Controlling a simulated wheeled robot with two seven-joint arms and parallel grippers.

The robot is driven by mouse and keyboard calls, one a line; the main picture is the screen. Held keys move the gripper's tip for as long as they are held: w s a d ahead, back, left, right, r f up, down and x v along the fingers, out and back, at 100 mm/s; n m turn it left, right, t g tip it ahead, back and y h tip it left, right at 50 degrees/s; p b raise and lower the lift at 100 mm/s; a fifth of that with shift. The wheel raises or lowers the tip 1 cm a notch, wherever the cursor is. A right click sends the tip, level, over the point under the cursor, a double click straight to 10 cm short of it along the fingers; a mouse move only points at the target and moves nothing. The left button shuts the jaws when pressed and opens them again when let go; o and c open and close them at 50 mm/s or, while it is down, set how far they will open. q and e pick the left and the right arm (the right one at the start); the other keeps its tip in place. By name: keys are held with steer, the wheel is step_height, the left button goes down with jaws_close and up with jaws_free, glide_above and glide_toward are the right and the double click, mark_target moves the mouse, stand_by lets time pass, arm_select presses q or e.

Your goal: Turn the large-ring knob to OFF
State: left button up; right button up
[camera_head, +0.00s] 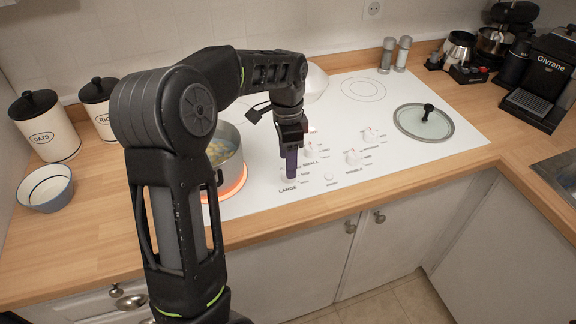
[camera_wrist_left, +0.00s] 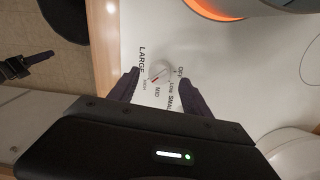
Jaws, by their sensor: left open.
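The large-ring knob (camera_wrist_left: 158,72) is white with a small red mark and stands beside the LARGE label on the white hob. The red mark does not appear to point at OFF, but its exact setting is too small to read. My left gripper (camera_head: 291,165) is over the knob in the head view and hides most of it. In the left wrist view, the open fingers of my left gripper (camera_wrist_left: 158,90) lie on either side of the knob with gaps; whether they reach down to its height I cannot tell.
A pot (camera_head: 224,152) with food stands on a glowing orange ring (camera_head: 238,187) just left of my gripper. Other white knobs (camera_head: 353,156) sit to the right. A glass lid (camera_head: 424,121) lies on the right of the hob. The wooden front edge (camera_head: 345,205) is clear.

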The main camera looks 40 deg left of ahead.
arm_select(q)
steer(key=shift+f, duration=1.6)
steer(key=shift+c, duration=0.5)
jaws_close()
